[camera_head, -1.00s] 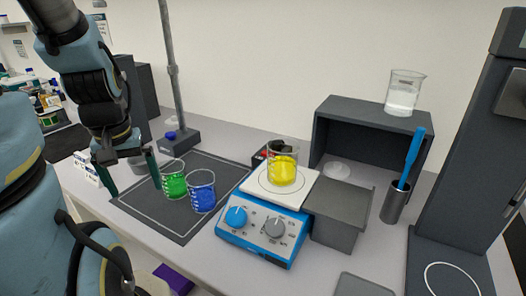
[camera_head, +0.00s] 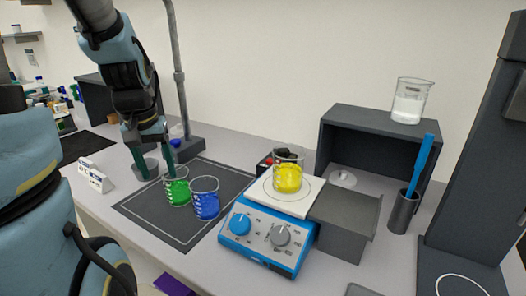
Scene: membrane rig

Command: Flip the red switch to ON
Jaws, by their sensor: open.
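A small dark box (camera_head: 263,167) with a red part on top, which looks like the red switch (camera_head: 269,161), stands behind the hot plate. The glass beaker of yellow content (camera_head: 288,178) on the plate hides much of the box, and I cannot tell the switch's position. My gripper (camera_head: 156,172) is open and empty, its dark green fingers pointing down, well to the left of the switch. Its right finger appears close to the green beaker (camera_head: 177,189); I cannot tell whether they touch.
The blue hot plate (camera_head: 262,238) with two knobs stands between the blue beaker (camera_head: 205,200) and a grey open drawer (camera_head: 346,212). A dark shelf box (camera_head: 372,121) carries a clear beaker (camera_head: 409,101). A stand pole (camera_head: 179,75) rises behind my gripper. The dark mat's (camera_head: 170,229) front is clear.

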